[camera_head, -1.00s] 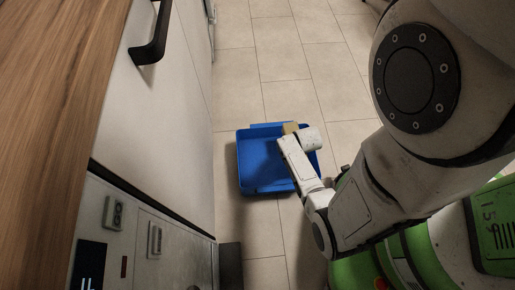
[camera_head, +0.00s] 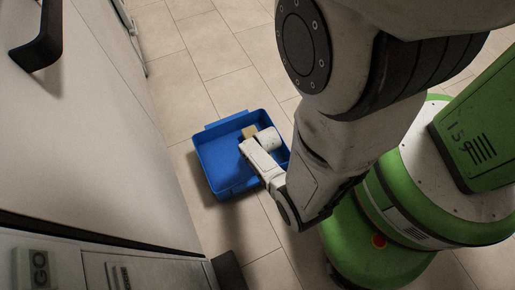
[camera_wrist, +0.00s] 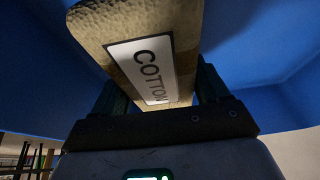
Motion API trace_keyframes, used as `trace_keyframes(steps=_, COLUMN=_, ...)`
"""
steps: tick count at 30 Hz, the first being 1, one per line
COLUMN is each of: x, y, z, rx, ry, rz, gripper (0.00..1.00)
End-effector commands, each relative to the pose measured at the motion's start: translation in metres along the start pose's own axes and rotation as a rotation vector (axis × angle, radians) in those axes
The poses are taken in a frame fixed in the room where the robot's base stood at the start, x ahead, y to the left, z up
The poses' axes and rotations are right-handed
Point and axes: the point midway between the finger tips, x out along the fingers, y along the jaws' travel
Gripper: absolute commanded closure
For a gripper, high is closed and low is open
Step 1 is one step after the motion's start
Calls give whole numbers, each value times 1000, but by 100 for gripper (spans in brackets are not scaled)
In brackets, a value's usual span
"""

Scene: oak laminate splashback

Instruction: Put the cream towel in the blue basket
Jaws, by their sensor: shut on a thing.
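The cream towel (camera_wrist: 135,50) is a folded tan block with a white "COTTON" label, seen close up in the wrist view. My gripper (camera_wrist: 158,92) is shut on it, with a dark finger on each side. A small tan part of the towel (camera_head: 249,131) also shows in the head view, beside my white wrist. The blue basket (camera_head: 212,168) stands on the floor, and my wrist and the towel are over its opening. Blue basket walls (camera_wrist: 265,55) surround the towel in the wrist view. Whether the towel touches the basket bottom cannot be told.
A white cabinet front (camera_head: 100,130) with a black handle (camera_head: 40,40) runs along the left. An appliance panel (camera_head: 75,270) is at the lower left. Tiled floor (camera_head: 200,50) is clear behind the basket.

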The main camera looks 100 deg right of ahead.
Motion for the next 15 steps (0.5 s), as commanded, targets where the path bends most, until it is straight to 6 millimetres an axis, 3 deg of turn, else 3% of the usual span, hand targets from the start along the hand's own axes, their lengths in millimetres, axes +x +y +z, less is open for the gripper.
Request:
trace_keyframes(steps=9, x=2, y=0, z=0, rx=-2, ry=2, rz=0, gripper=63)
trace_keyframes(steps=10, x=2, y=0, z=0, rx=-1, ry=2, rz=0, gripper=24)
trace_keyframes(steps=15, x=1, y=0, z=0, rx=-1, ry=1, rz=0, gripper=8)
